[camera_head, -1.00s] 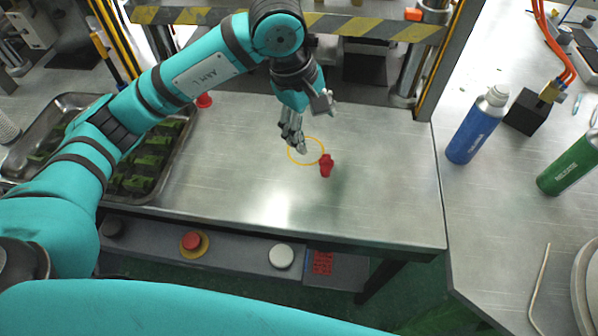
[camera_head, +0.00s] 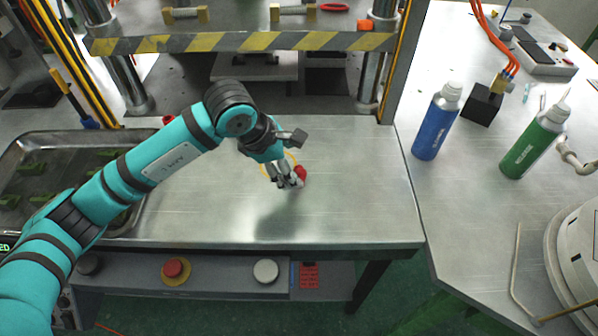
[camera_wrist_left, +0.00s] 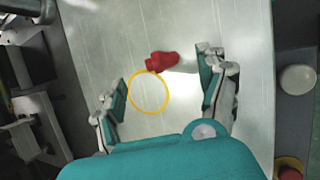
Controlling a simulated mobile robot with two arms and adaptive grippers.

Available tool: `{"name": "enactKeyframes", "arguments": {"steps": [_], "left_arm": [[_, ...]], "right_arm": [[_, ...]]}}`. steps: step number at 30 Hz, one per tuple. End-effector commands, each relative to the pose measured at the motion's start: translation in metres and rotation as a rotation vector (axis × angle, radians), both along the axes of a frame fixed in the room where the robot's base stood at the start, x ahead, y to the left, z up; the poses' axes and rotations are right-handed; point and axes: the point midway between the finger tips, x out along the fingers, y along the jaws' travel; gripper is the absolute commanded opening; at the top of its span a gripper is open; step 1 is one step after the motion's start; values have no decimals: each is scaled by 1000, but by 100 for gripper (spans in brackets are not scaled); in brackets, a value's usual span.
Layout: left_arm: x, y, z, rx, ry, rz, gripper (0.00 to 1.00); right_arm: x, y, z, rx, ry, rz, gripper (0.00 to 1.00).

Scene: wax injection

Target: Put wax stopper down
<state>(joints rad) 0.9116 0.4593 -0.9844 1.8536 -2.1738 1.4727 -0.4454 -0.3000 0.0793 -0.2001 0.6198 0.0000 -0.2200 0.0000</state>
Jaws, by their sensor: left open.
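The red wax stopper (camera_head: 301,172) is on the steel table (camera_head: 340,210), just beyond the ring's edge. The wrist view shows the stopper (camera_wrist_left: 163,61) at the top edge of the yellow ring (camera_wrist_left: 149,92); whether it stands or lies I cannot tell. My left gripper (camera_head: 287,181) is low over the table, beside the stopper and partly covering it and the ring. Its fingers are spread wide in the wrist view (camera_wrist_left: 163,86). They hold nothing; the stopper lies beyond the fingertips, towards the top. My right gripper is not in view.
A metal tray (camera_head: 133,222) with green pieces stands at the left, partly behind my arm. Another red piece (camera_head: 168,119) shows beyond my arm. A striped press beam (camera_head: 240,42) crosses the back. Blue (camera_head: 437,125) and green (camera_head: 535,142) bottles stand right. The table's right part is clear.

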Motion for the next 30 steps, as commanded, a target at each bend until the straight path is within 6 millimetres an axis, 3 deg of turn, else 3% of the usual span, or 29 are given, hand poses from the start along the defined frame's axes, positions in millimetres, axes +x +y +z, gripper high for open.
{"name": "enactKeyframes", "arguments": {"steps": [7,15,24,30], "left_arm": [[4,-6,-16,1,4,0,75],[15,-18,-51,1,3,0,75],[17,-19,-57,1,1,-1,75],[17,-19,-56,1,1,-1,50]], "right_arm": [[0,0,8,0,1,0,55],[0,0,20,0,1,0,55],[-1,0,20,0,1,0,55],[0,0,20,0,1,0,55]]}}
